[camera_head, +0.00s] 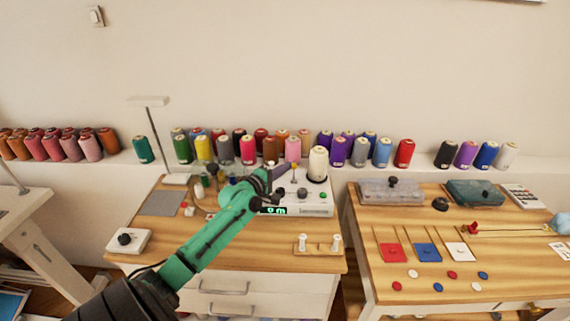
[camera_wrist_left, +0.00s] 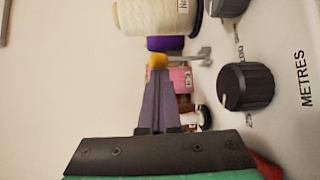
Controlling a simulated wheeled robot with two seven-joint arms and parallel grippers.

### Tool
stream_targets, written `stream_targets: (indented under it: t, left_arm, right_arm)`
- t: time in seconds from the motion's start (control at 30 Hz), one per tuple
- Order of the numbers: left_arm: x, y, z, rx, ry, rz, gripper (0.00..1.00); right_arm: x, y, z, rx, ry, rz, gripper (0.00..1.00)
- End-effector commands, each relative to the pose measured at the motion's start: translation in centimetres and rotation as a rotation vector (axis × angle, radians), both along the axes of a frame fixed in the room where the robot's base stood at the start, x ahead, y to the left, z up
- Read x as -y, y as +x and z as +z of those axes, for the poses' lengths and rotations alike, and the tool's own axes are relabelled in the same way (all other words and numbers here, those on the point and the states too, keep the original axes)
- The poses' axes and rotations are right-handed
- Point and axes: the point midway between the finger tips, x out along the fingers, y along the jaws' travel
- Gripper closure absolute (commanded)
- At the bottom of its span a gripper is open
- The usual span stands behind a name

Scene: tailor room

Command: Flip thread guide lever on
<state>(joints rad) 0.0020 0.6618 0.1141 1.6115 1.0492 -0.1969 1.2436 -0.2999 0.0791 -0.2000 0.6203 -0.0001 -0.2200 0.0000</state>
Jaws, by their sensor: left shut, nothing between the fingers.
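The thread guide lever (camera_head: 294,168) stands on the white winding machine (camera_head: 314,208), a thin metal post with a yellow knob. In the left wrist view the yellow knob (camera_wrist_left: 158,61) shows just beyond my fingertips, with its metal stem running right. My left gripper (camera_head: 286,168) reaches over the machine from the left, with its fingers shut and empty. The shut fingers also show in the left wrist view (camera_wrist_left: 158,76). The tips look very close to the knob; I cannot tell whether they touch it. My right gripper is not in view.
A cream thread cone (camera_head: 318,164) stands on the machine just right of the lever. A black dial (camera_wrist_left: 246,87) sits near the METRES label. Several thread spools line the shelf behind. A wooden stand with two white spools (camera_head: 318,246) lies in front.

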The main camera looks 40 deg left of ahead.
Motion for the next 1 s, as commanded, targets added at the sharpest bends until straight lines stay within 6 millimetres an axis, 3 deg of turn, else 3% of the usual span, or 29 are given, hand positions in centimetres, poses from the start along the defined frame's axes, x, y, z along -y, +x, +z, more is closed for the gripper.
stream_targets:
  t: [1.0]
  left_arm:
    - [0.58, -0.54, -0.18, -0.002, -0.001, -0.003, 1.00]
  right_arm:
    - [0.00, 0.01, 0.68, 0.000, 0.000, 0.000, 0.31]
